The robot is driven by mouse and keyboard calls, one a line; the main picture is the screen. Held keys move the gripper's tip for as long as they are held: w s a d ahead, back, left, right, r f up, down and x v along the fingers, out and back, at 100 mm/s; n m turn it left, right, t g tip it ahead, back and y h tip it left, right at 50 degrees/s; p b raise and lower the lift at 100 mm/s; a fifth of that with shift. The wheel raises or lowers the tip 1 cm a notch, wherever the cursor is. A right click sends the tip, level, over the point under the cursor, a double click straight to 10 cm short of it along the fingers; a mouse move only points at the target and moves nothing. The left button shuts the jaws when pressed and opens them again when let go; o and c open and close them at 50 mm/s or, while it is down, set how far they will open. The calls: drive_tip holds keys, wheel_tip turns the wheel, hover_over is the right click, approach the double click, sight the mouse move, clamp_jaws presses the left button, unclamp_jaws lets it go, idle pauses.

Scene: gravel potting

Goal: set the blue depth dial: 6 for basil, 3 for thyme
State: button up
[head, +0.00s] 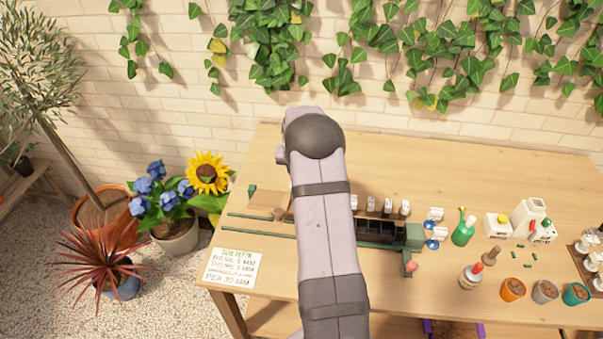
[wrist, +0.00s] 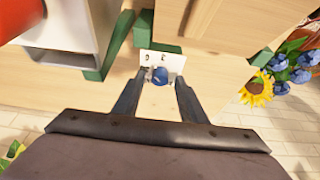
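The blue dial (wrist: 160,75) is a small round knob on a white plate (wrist: 172,62) in the wrist view. A small red mark shows on the plate, but I cannot read the dial's setting. The fingers of my gripper (wrist: 160,80) are apart, one on each side of the dial, with slim gaps visible. I cannot tell whether either finger touches it. In the head view my arm hides the gripper and the dial. A white sign (head: 230,268) lists sowing depths, with basil 6 mm and thyme 3 mm.
Green rails (head: 262,225) lead to a dark tray (head: 377,231) and green block (head: 413,236). A green bottle (head: 463,231), white containers (head: 527,214) and small pots (head: 545,291) stand at the right. The back of the table is clear.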

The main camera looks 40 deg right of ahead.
drive_tip(key=shift+r, duration=0.1)
drive_tip(key=b+v, duration=0.2)
drive_tip(key=v, duration=0.5)
drive_tip(key=shift+b, duration=0.35)
drive_tip(key=shift+a+r, duration=0.1)
drive_tip(key=s+a+r+n+g+y+p, duration=0.1)
drive_tip(key=s+a+r+n+p, duration=0.2)
drive_tip(key=a, duration=0.6)
drive_tip(key=s+a+r+n+p, duration=0.1)
drive_tip(key=s+a+n, duration=0.3)
drive_tip(key=a, duration=0.5)
drive_tip(key=s+a+f+n+g+y+b, duration=0.1)
drive_tip(key=s+a+f, duration=0.1)
drive_tip(key=s+a, duration=0.3)
drive_tip(key=s+a+f+b, duration=0.2)
drive_tip(key=s, duration=0.6)
drive_tip(key=s+a+f+n+g+y+b, duration=0.1)
drive_tip(key=s+a+f, duration=0.25)
drive_tip(key=s, duration=0.25)
wheel_tip(320, 180, down, 31)
drive_tip(key=b, duration=3.2)
drive_tip(key=shift+a, duration=0.35)
